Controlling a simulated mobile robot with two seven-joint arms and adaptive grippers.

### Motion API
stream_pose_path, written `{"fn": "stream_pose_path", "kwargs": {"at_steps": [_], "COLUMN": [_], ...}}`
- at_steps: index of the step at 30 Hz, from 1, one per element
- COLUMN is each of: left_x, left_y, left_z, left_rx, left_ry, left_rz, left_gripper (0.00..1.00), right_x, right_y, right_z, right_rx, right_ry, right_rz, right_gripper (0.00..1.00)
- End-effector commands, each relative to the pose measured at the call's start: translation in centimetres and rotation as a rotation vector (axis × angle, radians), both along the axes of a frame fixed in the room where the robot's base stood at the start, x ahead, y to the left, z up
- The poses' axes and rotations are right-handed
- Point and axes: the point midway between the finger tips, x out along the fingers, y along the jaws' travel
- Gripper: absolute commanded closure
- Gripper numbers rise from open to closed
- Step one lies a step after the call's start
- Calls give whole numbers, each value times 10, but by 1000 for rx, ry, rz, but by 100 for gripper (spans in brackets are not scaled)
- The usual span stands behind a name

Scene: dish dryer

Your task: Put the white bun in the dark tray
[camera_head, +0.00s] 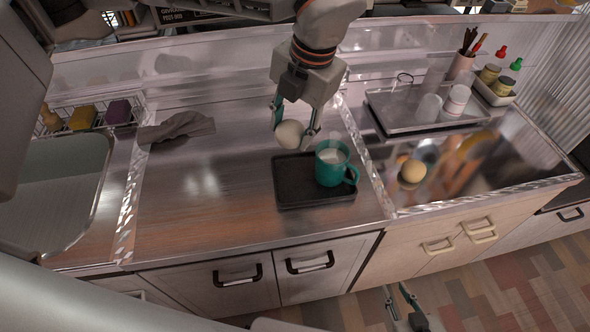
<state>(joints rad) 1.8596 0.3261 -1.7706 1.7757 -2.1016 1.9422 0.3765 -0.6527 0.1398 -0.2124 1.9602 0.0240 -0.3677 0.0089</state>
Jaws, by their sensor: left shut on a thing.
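The white bun (290,134) is held between the fingers of my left gripper (294,131), which points downward from the top of the view. The dark tray (292,183) lies on the counter just below the bun in the picture. The bun appears close to the tray's back edge, but its exact height above it cannot be told. My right gripper (397,297) is low at the bottom of the view, in front of the cabinets. Its fingers are apart and empty.
A teal mug (329,174) with white contents stands on the tray's right part. A round yellowish thing (413,171) sits on the counter to the right. A glassware tray (396,127) and condiments stand behind it. A grey cloth (178,126) and sink (60,185) are left. The counter left of the tray is clear.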

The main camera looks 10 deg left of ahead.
Motion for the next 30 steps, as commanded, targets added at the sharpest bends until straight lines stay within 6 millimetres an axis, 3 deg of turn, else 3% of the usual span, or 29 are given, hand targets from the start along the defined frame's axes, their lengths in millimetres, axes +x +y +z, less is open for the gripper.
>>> {"fn": "stream_pose_path", "kwargs": {"at_steps": [3,10,20,27,30], "left_x": [-1,-1,0,0,0], "left_y": [0,0,0,0,0], "left_z": [-32,-80,-105,-137,-139], "left_rx": [0,0,0,-1,0], "left_ry": [5,3,0,1,-1], "left_rz": [0,4,3,3,3], "left_gripper": [81,81,81,81,81], "right_x": [0,2,5,5,5], "right_y": [0,0,0,-1,-1], "right_z": [-2,0,3,0,0], "right_rx": [-1,-2,-3,-3,-5], "right_ry": [1,-5,-12,-11,-10], "right_rz": [0,1,1,1,0], "right_gripper": [77,77,77,77,77]}}
